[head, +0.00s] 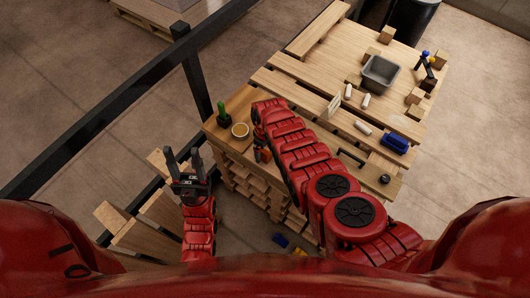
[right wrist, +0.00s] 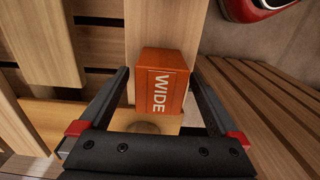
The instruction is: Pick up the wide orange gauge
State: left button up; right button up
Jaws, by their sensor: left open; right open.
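The wide orange gauge (right wrist: 163,82) is an orange block with "WIDE" in white on its face, in the middle of the right wrist view. My right gripper (right wrist: 161,73) is open, with one finger to each side of the gauge; it is not closed on it. In the head view my right gripper (head: 261,150) points down beside the wooden stack, and my arm hides much of that spot; I cannot make out the gauge there. My left gripper (head: 184,160) is open and empty, pointing up, left of the stack.
The slatted table beyond holds a grey bin (head: 380,73), a blue item (head: 395,143) and several wooden blocks. A dark rail (head: 105,115) runs at left.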

jog(key=c, duration=1.5)
jog(key=shift+r, duration=0.15)
